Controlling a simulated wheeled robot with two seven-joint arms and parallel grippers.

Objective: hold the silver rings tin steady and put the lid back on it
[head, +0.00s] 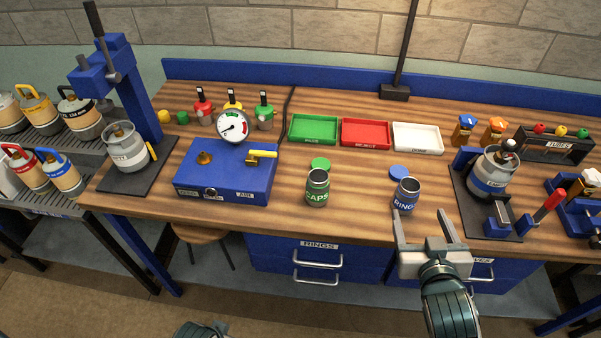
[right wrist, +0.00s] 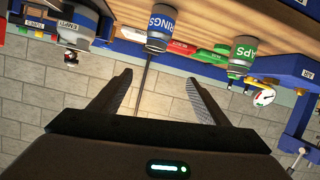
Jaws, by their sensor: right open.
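The silver rings tin (head: 406,196) with a blue RINGS label stands upright and open-topped near the table's front edge. Its blue lid (head: 399,172) lies flat on the table just behind it. My right gripper (head: 419,214) is open and empty in front of the tin, low by the table edge, with its fingers apart from it. In the right wrist view the picture is upside down; the rings tin (right wrist: 161,27) shows beyond the open fingers (right wrist: 160,78). My left gripper is not in view.
A green-labelled CAPS tin (head: 318,188) stands to the left, its green lid (head: 320,164) behind it. Green, red and white trays (head: 417,137) line the back. A blue gauge box (head: 226,178) is left; a stand with a canister (head: 491,175) is right.

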